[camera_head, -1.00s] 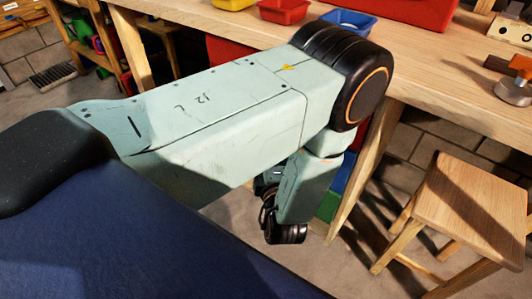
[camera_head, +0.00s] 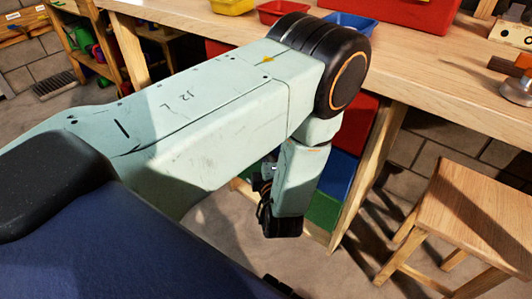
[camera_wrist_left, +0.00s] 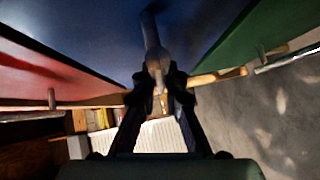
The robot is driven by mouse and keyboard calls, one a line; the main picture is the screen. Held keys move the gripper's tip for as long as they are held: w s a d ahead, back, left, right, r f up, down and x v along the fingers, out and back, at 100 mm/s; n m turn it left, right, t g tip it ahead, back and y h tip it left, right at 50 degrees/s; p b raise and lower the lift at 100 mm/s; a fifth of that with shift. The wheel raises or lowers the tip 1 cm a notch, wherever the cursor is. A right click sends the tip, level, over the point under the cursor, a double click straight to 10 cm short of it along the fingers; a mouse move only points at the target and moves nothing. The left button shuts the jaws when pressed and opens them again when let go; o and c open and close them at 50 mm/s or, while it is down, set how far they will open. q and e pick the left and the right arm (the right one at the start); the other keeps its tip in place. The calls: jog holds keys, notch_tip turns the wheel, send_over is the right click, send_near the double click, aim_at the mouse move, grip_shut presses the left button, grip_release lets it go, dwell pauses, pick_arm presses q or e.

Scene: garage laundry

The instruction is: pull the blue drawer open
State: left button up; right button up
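The blue drawer (camera_head: 339,172) is in the stack under the workbench, between a red front and a green one, partly hidden by my left arm. In the left wrist view its blue front (camera_wrist_left: 105,28) fills the top middle, with a pale handle (camera_wrist_left: 154,52) standing out from it. My left gripper (camera_wrist_left: 161,84) has its black fingers close together, one on each side of the handle's end, and looks shut on it. It also shows in the head view (camera_head: 266,200), pointing down beside the drawers. How far the drawer stands out is hard to tell. My right gripper is not in view.
The red drawer (camera_head: 359,122) and green drawer (camera_head: 322,211) flank the blue one. A wooden stool (camera_head: 480,205) stands right of the bench leg (camera_head: 368,170). Bins and tools sit on the workbench (camera_head: 430,85). Bare floor (camera_head: 215,225) shows below my left arm.

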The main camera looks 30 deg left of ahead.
pick_arm(q)
grip_shut()
jog(key=shift+s, duration=0.15)
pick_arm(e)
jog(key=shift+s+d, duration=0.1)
